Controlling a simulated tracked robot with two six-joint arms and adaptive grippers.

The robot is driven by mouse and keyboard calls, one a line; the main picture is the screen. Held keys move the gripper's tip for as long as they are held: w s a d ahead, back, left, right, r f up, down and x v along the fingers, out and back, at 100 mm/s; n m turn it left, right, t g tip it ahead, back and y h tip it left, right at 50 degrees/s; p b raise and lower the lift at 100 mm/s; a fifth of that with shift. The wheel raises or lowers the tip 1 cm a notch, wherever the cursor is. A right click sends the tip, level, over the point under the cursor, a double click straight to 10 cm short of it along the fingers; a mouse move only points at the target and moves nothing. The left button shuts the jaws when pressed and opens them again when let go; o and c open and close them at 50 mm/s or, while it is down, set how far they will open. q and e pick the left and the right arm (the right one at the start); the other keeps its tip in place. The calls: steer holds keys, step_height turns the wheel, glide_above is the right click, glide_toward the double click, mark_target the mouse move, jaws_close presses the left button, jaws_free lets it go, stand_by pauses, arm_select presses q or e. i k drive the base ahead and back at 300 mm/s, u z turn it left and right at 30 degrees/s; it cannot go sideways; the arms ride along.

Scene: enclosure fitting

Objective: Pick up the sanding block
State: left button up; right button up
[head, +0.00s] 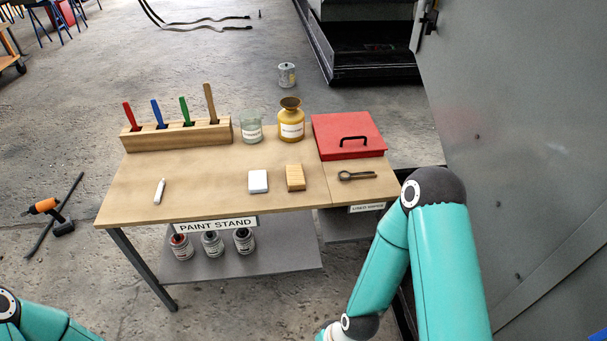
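A tan, wood-coloured block (295,178), which looks like the sanding block, lies on the wooden top of the paint stand (215,185), near the middle of its front half. A white block (258,181) lies just left of it, with a small gap between them. Nothing touches the tan block from above. My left arm shows only as a teal piece at the bottom left corner. My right arm comes in at the lower right and bends down out of the bottom edge. Neither gripper is in view.
Behind the blocks stand a glass jar (251,129), a yellow bottle (291,121) and a brush rack (178,134). A red lidded box (348,135) and a dark ring-ended tool (356,176) are to the right. A white tube (160,191) lies left. A grey cabinet (530,150) stands at right.

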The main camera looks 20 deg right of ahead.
mark_target(295, 180)
steer(key=i, duration=0.9)
